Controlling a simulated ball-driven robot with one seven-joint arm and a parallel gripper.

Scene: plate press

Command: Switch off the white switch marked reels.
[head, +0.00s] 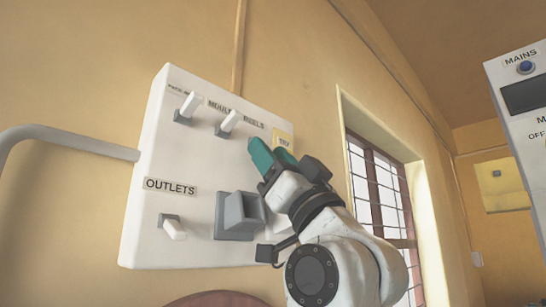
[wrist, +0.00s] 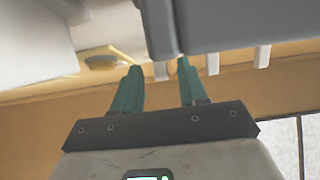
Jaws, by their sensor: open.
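A white switch panel (head: 165,215) hangs on the wall in the head view. Its upper row has a REELS label (head: 254,123) on the right; my gripper hides the spot beneath it. My gripper (head: 270,150) is open in front of that spot, with green fingers. In the wrist view, my gripper (wrist: 157,66) has a white switch lever (wrist: 160,71) showing between its fingertips, apparently the reels switch. Whether the fingers touch it I cannot tell. Two more white levers, one nearer (wrist: 213,63) and one farther (wrist: 263,57), show to the right.
Left of my gripper are the moulds switch (head: 229,121) and another switch (head: 189,106). Below are a grey box (head: 238,214) and the OUTLETS switch (head: 173,229). A grey pipe (head: 60,133) meets the panel's left edge. A window (head: 378,185) and mains box (head: 520,90) are right.

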